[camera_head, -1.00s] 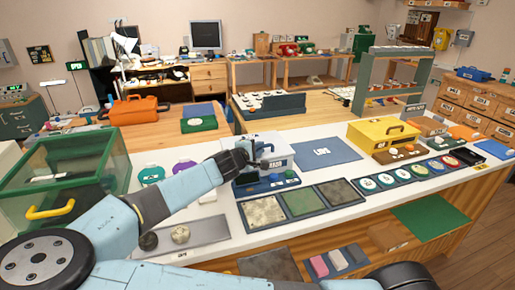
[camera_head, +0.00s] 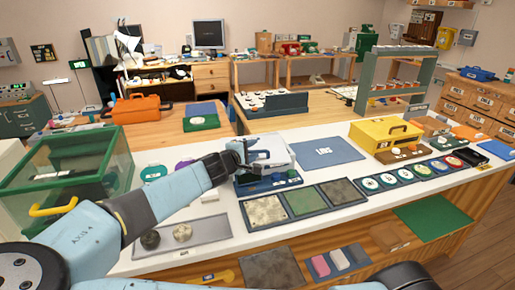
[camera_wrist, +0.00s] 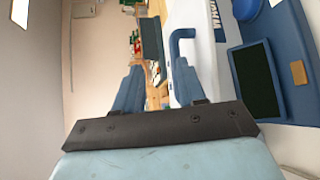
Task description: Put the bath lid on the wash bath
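The wash bath (camera_head: 283,164) is a pale box on a blue base on the white counter, left of the blue mat marked LIDS. A pale lid (camera_head: 276,143) appears to lie over its top; whether it is fully seated I cannot tell. My gripper (camera_head: 244,153) is at the left side of the bath and hides part of it. In the wrist view my gripper's fingers (camera_wrist: 158,68) are spread with nothing clear between them. A blue handle (camera_wrist: 183,38) stands on the white surface just beyond the right finger.
Three textured panels (camera_head: 303,201) lie in front of the bath. A yellow box (camera_head: 384,135) stands at the right. A green glass case (camera_head: 66,172) stands at the left. A grey tray (camera_head: 205,230) lies below my arm.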

